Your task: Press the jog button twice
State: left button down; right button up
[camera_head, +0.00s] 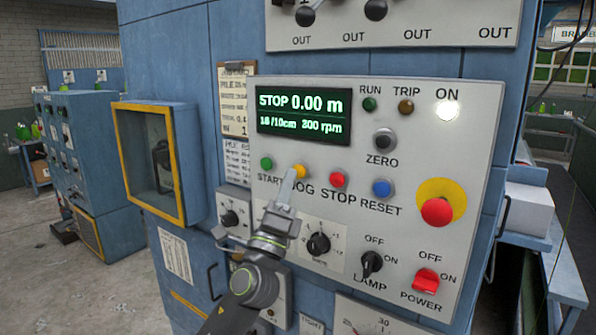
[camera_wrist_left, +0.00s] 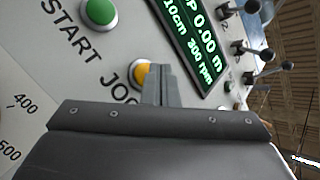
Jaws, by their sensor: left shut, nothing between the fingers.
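The jog button (camera_head: 299,171) is a small yellow-orange button on the grey control panel, between the green start button (camera_head: 266,164) and the red stop button (camera_head: 338,180). My left gripper (camera_head: 292,174) is shut and empty, its fingertips at the jog button and covering part of it. In the left wrist view the jog button (camera_wrist_left: 140,75) shows beside the closed fingertips (camera_wrist_left: 155,70). I cannot tell whether the tips touch it. My right gripper is not in view.
The panel also carries a blue reset button (camera_head: 382,188), a red emergency knob (camera_head: 437,210) on a yellow base, a lamp switch (camera_head: 371,263) and a red power switch (camera_head: 426,281). The ON light (camera_head: 448,109) is lit. A yellow-framed box (camera_head: 151,162) sticks out at left.

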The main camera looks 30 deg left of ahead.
pick_arm(q)
jog(key=shift+s, duration=0.15)
jog(key=s+p, duration=0.1)
jog(key=s, duration=0.4)
jog(key=shift+a, duration=0.2)
dwell(2.6)
jog(key=s+n+g+y, duration=0.1)
jog(key=n+y, duration=0.1)
jog(key=n, duration=0.7)
jog(key=s+n+g+y, duration=0.1)
jog(key=n+g+y, duration=0.1)
jog(key=n, duration=0.7)
jog(key=s+n+g+y, duration=0.1)
jog(key=n+y, duration=0.3)
jog(key=n, duration=0.6)
jog(key=shift+s+r, duration=0.1)
jog(key=shift+s, duration=0.35)
jog(key=w+b, duration=0.3)
jog(key=w, duration=0.6)
jog(key=shift+d, duration=0.3)
